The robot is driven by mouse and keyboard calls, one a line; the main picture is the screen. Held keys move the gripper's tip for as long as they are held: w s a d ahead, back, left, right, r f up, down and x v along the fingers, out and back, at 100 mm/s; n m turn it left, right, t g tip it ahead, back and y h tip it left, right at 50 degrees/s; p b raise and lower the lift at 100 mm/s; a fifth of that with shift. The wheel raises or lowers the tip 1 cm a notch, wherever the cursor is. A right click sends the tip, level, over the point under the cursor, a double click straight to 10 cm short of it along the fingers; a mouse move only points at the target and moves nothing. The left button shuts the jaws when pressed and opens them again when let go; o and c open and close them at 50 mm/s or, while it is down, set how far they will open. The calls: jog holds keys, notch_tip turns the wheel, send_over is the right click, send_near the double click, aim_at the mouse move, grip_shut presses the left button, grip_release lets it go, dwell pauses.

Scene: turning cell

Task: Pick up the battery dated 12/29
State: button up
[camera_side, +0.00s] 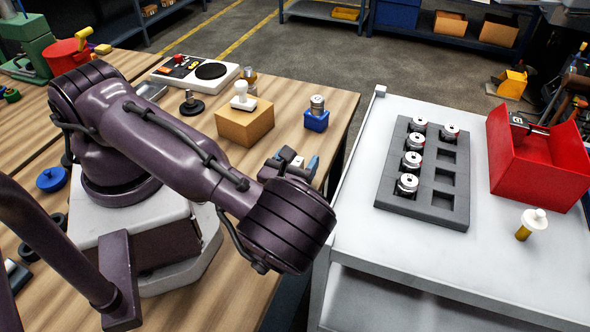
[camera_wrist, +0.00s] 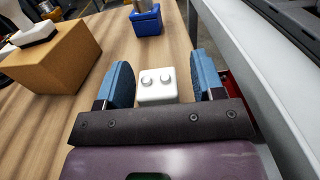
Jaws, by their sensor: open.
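No date reading 12/29 is legible in either view, so I cannot tell which thing is the battery so dated. Several silver cylinders with white tops and red marks, such as the front one (camera_side: 406,185), stand in the left column of a dark grey tray (camera_side: 426,207); whether they are batteries is unclear. My gripper (camera_side: 291,160) is over the right edge of the wooden table. In the wrist view its blue fingers (camera_wrist: 160,72) are spread apart. A white block (camera_wrist: 157,90) with two round studs shows between them; I cannot tell if it is part of my gripper.
The tray is on a light grey cart (camera_side: 480,265) with a red bin (camera_side: 530,165) and a white-topped brass piece (camera_side: 530,225). On the wooden table are a brown box (camera_side: 245,125) and a small blue holder (camera_side: 316,123) containing a silver cylinder. A gap separates table and cart.

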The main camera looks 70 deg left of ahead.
jog(key=shift+w, duration=0.1)
jog(key=shift+c, duration=0.4)
jog(key=c, duration=1)
jog(key=shift+o, duration=0.2)
